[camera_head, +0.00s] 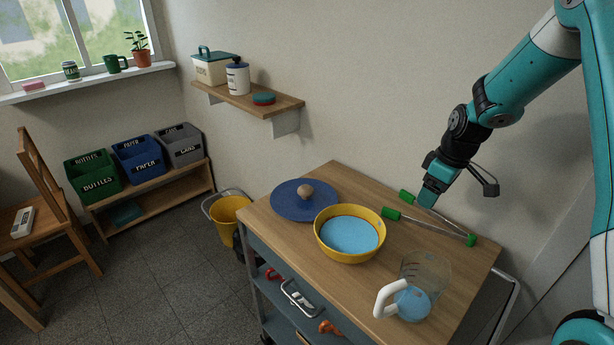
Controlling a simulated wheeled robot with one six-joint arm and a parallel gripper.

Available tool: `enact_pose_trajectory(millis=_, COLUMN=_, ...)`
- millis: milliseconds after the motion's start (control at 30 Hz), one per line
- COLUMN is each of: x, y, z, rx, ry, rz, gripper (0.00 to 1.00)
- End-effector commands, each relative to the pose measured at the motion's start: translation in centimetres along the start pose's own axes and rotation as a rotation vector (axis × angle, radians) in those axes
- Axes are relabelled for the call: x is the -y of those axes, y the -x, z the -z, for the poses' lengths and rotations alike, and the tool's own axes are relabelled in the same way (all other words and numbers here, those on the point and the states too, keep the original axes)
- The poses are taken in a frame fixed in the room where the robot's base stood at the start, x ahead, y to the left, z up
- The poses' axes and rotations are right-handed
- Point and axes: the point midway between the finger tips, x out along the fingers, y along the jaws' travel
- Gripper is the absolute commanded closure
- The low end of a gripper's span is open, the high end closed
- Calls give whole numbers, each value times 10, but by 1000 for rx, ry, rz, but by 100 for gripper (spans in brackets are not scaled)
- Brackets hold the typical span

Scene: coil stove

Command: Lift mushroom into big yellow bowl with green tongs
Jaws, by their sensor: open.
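A small brown round mushroom (305,191) sits on a flat blue plate (287,206) at the back left of the wooden cart top. The big yellow bowl (336,250) stands just in front of the plate and holds something light blue, perhaps water. The green tongs (391,213) lie on the cart top right of the bowl, their metal arms spread at the left and meeting at a green end at the right. My gripper (427,199) is open, pointing down over the tongs and partly hiding one arm of them. I cannot tell whether it touches them.
A clear measuring jug (429,268) with a white handle and blue liquid stands at the cart's front, right of the bowl. A wall shelf (284,108) is behind the cart. A yellow bucket (229,210) stands on the floor left of it.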

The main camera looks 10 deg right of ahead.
Motion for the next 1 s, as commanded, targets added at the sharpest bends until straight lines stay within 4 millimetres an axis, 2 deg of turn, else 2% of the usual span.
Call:
enact_pose_trajectory(millis=33, x=-19, y=1, z=-11, rx=14, ry=-5, rz=-5, gripper=28)
enact_pose_trajectory(millis=100, x=-39, y=-7, z=-25, rx=29, ry=0, rz=-16, gripper=28)
enact_pose_trajectory(millis=200, x=-58, y=-16, z=-42, rx=44, ry=7, rz=-26, gripper=28)
enact_pose_trajectory(millis=300, x=-68, y=-22, z=-51, rx=53, ry=12, rz=-32, gripper=28)
enact_pose_trajectory(millis=767, x=-72, y=-27, z=-54, rx=56, ry=16, rz=-33, gripper=28)
enact_pose_trajectory(millis=1000, x=-72, y=-42, z=-55, rx=56, ry=16, rz=-33, gripper=28)
